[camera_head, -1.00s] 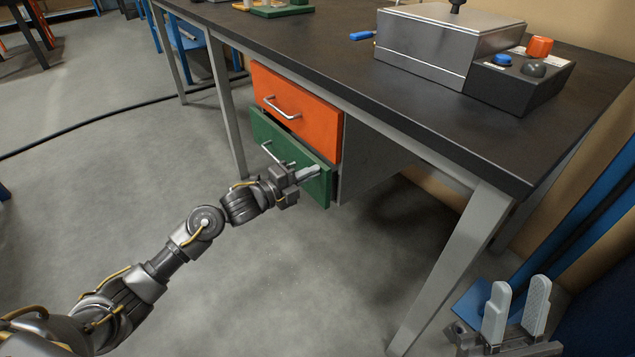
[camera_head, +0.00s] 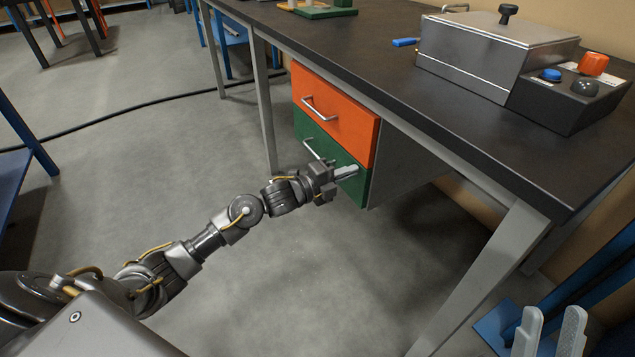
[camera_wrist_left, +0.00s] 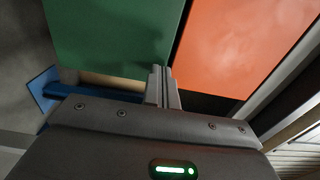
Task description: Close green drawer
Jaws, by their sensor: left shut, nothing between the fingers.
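The green drawer (camera_head: 345,180) is the lower one under the workbench, below the orange drawer (camera_head: 345,120). Its front looks about level with the orange front; a small remaining gap is too fine to tell. My left gripper (camera_head: 347,172) is shut and empty, with its fingertips at the right part of the green front, right of its handle (camera_head: 312,149). In the left wrist view, the fingers (camera_wrist_left: 161,85) point at the green front (camera_wrist_left: 110,35), near its border with the orange front (camera_wrist_left: 245,45). My right gripper (camera_head: 550,330) is open and empty at the lower right.
The dark workbench top (camera_head: 400,75) carries a metal box (camera_head: 490,55) with a control panel (camera_head: 570,95). A grey table leg (camera_head: 490,275) stands right of the drawers. Open floor (camera_head: 290,280) lies in front. A black cable (camera_head: 130,115) crosses the floor behind my left arm.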

